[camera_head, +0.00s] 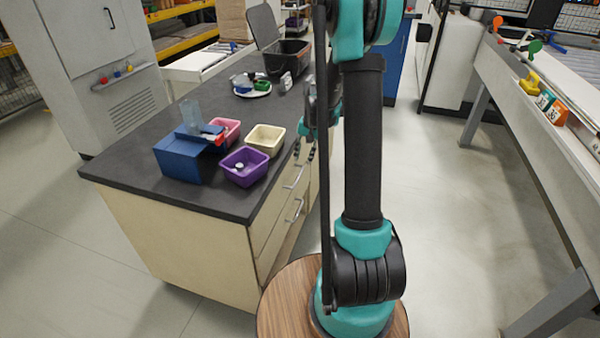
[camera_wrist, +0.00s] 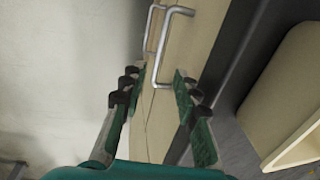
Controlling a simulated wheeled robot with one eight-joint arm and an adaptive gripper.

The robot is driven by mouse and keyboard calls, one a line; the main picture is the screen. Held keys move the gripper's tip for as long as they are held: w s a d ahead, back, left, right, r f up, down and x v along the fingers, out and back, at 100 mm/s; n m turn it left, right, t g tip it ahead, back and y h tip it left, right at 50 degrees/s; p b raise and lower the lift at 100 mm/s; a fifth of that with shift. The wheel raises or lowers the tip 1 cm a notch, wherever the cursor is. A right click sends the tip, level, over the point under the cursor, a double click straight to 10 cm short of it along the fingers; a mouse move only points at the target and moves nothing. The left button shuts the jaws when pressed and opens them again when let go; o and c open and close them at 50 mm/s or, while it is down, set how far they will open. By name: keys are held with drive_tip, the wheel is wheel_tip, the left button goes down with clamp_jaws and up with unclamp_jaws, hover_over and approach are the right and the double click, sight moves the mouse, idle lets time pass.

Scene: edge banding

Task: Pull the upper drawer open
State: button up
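The cream cabinet has an upper drawer with a silver bar handle (camera_head: 294,179), and a lower drawer handle (camera_head: 297,210) below it. Both drawers look shut. In the wrist view the upper handle (camera_wrist: 167,42) is the one nearer the dark countertop. My gripper (camera_head: 304,154) points down beside the cabinet's drawer side, near the upper handle. In the wrist view my gripper (camera_wrist: 156,75) is open, and the near end of the upper handle shows between its fingertips. No contact is visible, and I cannot tell the depth gap.
The dark countertop (camera_head: 130,168) carries a blue box (camera_head: 178,160), a purple bin (camera_head: 244,167), a cream bin (camera_head: 266,138) and a pink bin (camera_head: 228,128) near the drawer edge. The cream bin (camera_wrist: 295,95) also shows close by in the wrist view. Open floor (camera_head: 440,220) lies to the right.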

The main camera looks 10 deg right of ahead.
sight(299, 175)
drive_tip(key=x, duration=0.8)
drive_tip(key=shift+f, duration=0.2)
clamp_jaws()
